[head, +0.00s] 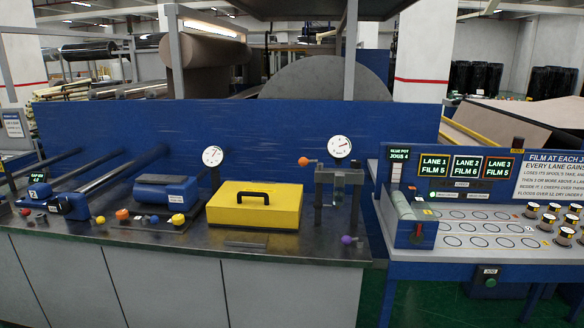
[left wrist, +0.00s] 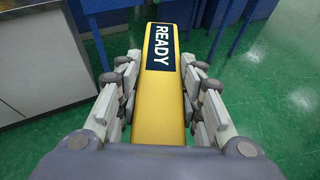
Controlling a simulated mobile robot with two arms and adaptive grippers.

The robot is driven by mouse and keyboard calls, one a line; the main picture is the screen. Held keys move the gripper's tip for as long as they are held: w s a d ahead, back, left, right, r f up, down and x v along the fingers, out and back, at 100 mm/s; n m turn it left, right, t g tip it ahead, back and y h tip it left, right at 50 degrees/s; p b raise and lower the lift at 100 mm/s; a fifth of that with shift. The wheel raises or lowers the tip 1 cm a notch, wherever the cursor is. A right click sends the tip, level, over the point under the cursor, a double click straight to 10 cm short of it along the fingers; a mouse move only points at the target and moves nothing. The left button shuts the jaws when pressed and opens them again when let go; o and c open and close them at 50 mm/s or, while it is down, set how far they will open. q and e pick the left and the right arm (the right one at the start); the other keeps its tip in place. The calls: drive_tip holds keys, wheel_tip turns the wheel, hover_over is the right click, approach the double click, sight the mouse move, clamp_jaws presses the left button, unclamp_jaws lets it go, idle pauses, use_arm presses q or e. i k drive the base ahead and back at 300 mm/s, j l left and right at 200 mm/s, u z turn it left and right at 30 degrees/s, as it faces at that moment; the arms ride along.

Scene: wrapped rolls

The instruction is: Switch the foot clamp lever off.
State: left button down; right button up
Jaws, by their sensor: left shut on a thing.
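No label for a foot clamp lever can be read, so I cannot tell which part it is. Candidates in the head view are the orange knob (head: 304,162) on the dark stand (head: 338,190) and the purple knob (head: 346,240) at its foot. In the left wrist view my left gripper (left wrist: 162,105) is shut on a yellow bar (left wrist: 158,110) with a dark "READY" label (left wrist: 161,47). Its fingers lie along both sides of the bar. Neither gripper shows in the head view.
A yellow case (head: 255,212) and a blue unit (head: 166,190) stand on the dark bench (head: 300,248). A lane panel with several spools (head: 550,213) is at the right. In the left wrist view, green floor (left wrist: 285,75) lies right of the bar and a pale cabinet (left wrist: 35,60) left.

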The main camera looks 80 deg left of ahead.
sight(155, 220)
drive_tip(key=j+u, duration=0.15)
drive_tip(key=u, duration=0.3)
drive_tip(key=i+j+u, duration=0.1)
drive_tip(key=u, duration=0.35)
drive_tip(key=j+u, duration=0.2)
drive_tip(key=u, duration=0.25)
drive_tip(key=i+u, duration=0.15)
drive_tip(key=u, duration=0.3)
drive_tip(key=i+j+u, duration=0.2)
drive_tip(key=i+u, duration=0.15)
drive_tip(key=i+j+u, duration=0.1)
drive_tip(key=i+u, duration=0.6)
drive_tip(key=i+l, duration=0.05)
